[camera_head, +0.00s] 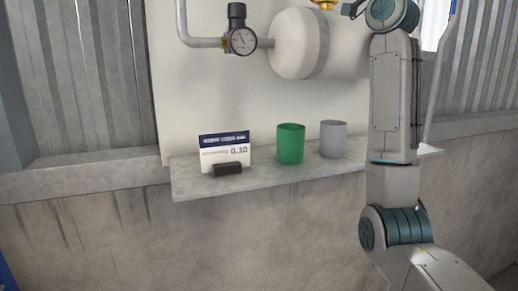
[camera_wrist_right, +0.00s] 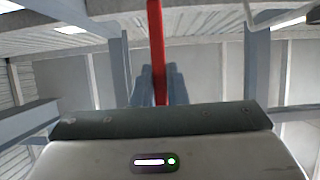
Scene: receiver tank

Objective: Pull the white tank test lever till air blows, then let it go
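The white tank (camera_head: 303,45) is mounted on the pale wall panel in the head view. A brass fitting (camera_head: 324,4) on its top is cut by the picture's upper edge. In the right wrist view a red lever (camera_wrist_right: 156,45) runs down from the top edge to between the fingers of my right gripper (camera_wrist_right: 159,82). The fingers are close together, with the red lever filling the gap between them. The right gripper's fingers cannot be made out in the head view, where my right arm rises past the tank's right end. My left gripper is not in view.
A pressure gauge (camera_head: 242,40) on a pipe joins the tank's left side. A shelf (camera_head: 190,187) below holds a sign (camera_head: 224,153), a green cup (camera_head: 290,144) and a grey cup (camera_head: 332,139). My right arm passes in front of the shelf's right part.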

